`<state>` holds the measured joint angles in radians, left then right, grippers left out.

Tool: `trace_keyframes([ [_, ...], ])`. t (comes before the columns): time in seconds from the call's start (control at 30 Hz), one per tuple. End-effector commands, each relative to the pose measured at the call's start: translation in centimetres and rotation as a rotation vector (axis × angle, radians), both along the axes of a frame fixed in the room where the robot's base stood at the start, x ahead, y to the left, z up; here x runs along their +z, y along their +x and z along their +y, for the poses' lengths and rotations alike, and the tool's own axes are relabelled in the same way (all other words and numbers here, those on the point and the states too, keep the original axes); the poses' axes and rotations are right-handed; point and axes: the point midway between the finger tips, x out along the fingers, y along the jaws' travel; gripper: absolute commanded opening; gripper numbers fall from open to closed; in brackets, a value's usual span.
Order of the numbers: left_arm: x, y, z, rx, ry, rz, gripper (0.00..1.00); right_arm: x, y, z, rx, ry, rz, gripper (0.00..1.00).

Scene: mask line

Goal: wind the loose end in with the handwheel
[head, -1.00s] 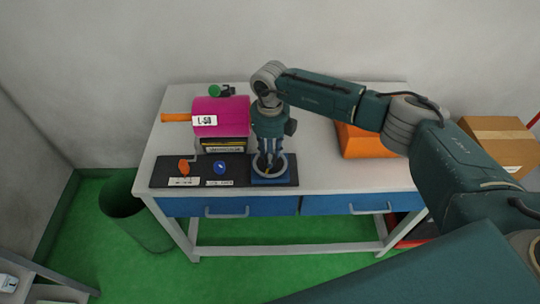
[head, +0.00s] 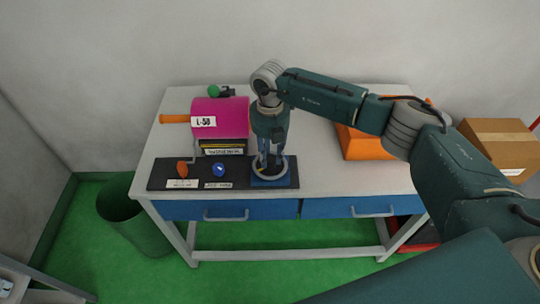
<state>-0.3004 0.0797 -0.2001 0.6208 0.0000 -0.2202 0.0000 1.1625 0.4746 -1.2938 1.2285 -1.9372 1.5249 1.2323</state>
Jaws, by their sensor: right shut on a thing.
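The handwheel (head: 256,176) is a pale ring on a blue base at the right end of a black panel (head: 236,178) on the table. My right gripper (head: 270,167) points down over it and is shut on it; the fingers hide part of the ring. Behind the panel lies a magenta drum (head: 228,117) labelled L-50. An orange piece (head: 174,118) sticks out from its left side; I cannot tell whether it is the loose end. My left gripper is not in view.
An orange knob (head: 182,169) and a blue knob (head: 219,170) stand on the panel. A green knob (head: 213,91) is behind the drum. An orange bin (head: 362,146) sits to the right, with a cardboard box (head: 498,142) beyond. A green waste bin (head: 140,220) stands at the left.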

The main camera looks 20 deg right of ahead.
Motion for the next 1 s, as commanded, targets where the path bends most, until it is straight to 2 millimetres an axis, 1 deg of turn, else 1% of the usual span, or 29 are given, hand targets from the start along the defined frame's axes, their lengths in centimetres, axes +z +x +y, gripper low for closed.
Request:
trace_keyframes([
  [0.23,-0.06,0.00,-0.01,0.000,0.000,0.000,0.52,0.10,0.12,-0.06,-0.033,-0.001,-0.003,0.02],
  [0.57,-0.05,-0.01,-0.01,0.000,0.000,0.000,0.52,0.12,0.12,-0.05,-0.033,0.000,-0.004,0.02],
  [0.6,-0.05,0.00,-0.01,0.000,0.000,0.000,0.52,0.12,0.13,-0.05,-0.033,0.000,-0.004,0.34],
  [0.67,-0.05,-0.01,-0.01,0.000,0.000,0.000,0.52,0.11,0.12,-0.05,-0.033,-0.001,-0.003,0.46],
  [0.7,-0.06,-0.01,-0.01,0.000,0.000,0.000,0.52,0.10,0.11,-0.05,-0.033,-0.001,-0.003,0.47],
  [1.0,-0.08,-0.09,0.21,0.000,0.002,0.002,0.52,0.29,0.08,-0.01,-0.032,0.000,-0.002,0.47],
])
